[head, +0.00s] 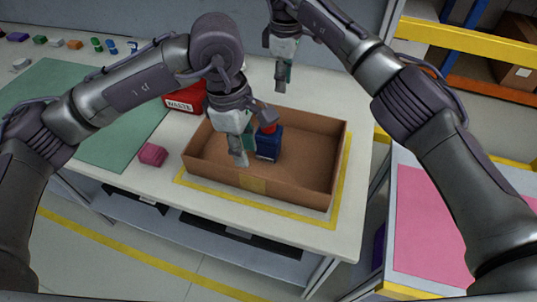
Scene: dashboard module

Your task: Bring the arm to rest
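My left gripper (250,143) points down into the open cardboard box (310,194) on the table. Its fingers look spread apart, with nothing seen between them. Just right of it, a dark blue container with a red top (268,146) stands upright in the box; the gripper partly covers it, and I cannot tell whether they touch. My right gripper (283,82) hangs fingers down above the table behind the box, with no object seen in it. Its finger gap is not clear from this angle.
Several small coloured pieces line the back left. A pink-topped surface (425,225) and yellow-railed shelving (470,42) are at right.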

